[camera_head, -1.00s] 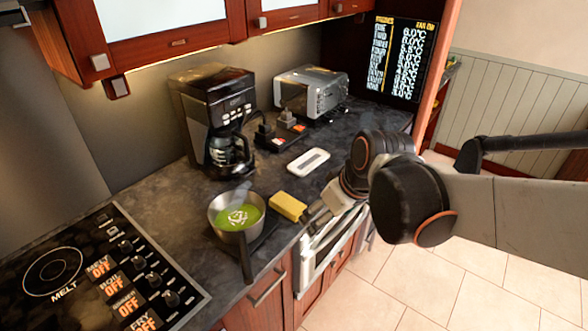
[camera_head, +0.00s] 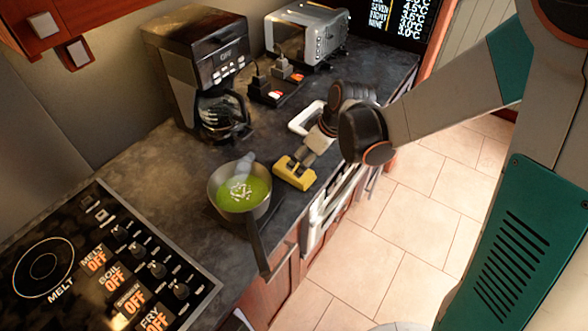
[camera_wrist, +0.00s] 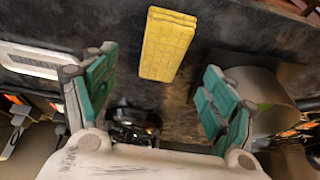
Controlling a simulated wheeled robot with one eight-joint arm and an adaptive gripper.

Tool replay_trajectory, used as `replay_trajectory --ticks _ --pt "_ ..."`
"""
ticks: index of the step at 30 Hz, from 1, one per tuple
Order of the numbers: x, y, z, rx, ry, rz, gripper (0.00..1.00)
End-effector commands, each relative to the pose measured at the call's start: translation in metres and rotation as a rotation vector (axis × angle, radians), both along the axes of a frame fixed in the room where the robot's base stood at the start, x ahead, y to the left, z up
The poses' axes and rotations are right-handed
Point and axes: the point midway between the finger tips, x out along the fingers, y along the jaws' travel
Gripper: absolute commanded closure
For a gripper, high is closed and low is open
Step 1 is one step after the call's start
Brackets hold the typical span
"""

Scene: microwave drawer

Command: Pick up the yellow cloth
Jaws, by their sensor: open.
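The yellow cloth (camera_head: 294,173) is a small folded block lying on the dark counter, just right of a pot of green soup. In the wrist view the cloth (camera_wrist: 168,44) lies beyond the fingertips, roughly centred between them. My gripper (camera_head: 300,165) is at the cloth in the head view and partly covers it. In the wrist view my gripper (camera_wrist: 158,90) has its green-padded fingers spread wide with nothing between them. I cannot tell from the head view whether the fingers touch the cloth.
The soup pot (camera_head: 240,190) stands close left of the cloth, its handle over the counter's front edge. A white tray-like item (camera_head: 306,117) lies behind my gripper. A coffee maker (camera_head: 205,65), a toaster (camera_head: 308,32) and a stove (camera_head: 95,265) flank the counter.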

Motion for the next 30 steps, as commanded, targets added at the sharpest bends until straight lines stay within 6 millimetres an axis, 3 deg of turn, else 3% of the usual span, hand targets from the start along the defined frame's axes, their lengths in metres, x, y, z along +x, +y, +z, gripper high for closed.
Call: replay_trajectory --ticks 3,13,21,29,30 --pt "0.004 0.005 -0.015 0.0 0.0 0.001 0.22" --pt "0.009 0.013 -0.032 -0.001 0.001 0.0 0.22" --pt "0.018 0.027 -0.065 -0.001 0.001 0.0 0.22" --pt "0.019 0.029 -0.067 -0.001 0.0 -0.001 0.22" --pt "0.019 0.028 -0.067 -0.001 0.0 -0.001 0.32"
